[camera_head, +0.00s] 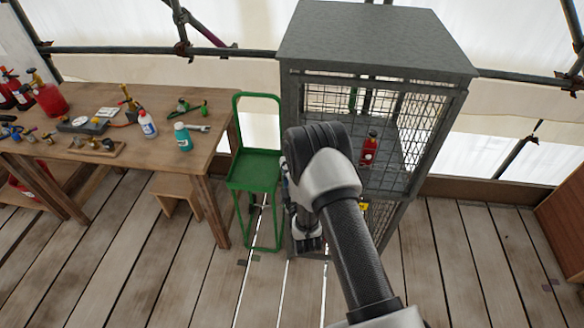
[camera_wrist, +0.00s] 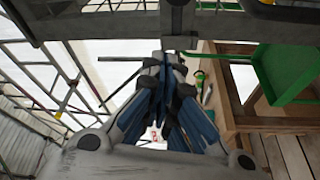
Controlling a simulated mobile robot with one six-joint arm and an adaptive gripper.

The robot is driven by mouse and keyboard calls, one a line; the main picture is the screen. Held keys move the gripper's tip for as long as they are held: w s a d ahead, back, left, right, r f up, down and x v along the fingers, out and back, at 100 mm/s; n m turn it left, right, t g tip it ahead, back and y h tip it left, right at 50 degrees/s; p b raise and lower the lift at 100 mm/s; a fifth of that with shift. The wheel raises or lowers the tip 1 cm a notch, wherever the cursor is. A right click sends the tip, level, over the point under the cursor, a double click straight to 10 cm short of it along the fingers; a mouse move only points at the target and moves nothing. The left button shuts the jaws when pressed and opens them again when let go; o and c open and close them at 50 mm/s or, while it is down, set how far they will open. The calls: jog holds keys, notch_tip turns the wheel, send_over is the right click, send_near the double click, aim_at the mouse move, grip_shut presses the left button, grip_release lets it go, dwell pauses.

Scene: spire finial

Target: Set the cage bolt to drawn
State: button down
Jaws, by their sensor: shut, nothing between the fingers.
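The cage (camera_head: 375,45) is a tall grey metal locker with mesh sides, standing behind my arm in the head view. My arm covers part of its front, and I cannot make out the cage bolt there. In the wrist view my gripper (camera_wrist: 173,60) is shut and empty. Its fingertips are close to a grey upright piece (camera_wrist: 178,20) on a dark metal frame bar. A thin dark rod (camera_wrist: 125,59) runs crosswise near the fingertips; it may be part of the bolt, but I cannot tell. Whether the fingertips touch either piece is unclear.
A red bottle (camera_head: 369,148) stands inside the cage. A green trolley (camera_head: 255,170) is just left of the cage. A wooden workbench (camera_head: 115,165) with several tools and bottles is farther left. A brown wooden piece (camera_head: 563,230) stands at far right. Plank floor right of the cage is clear.

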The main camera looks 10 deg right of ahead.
jog(key=w+d, duration=0.3)
jog(key=w, duration=0.2)
jog(key=shift+w+d+f+b, duration=0.2)
jog(key=shift+d+f+b, duration=0.05)
jog(key=shift+d+b, duration=0.05)
jog(key=d, duration=0.2)
jog(key=s+d+b, duration=0.1)
jog(key=shift+s+d, duration=0.1)
jog(key=shift+d, duration=0.35)
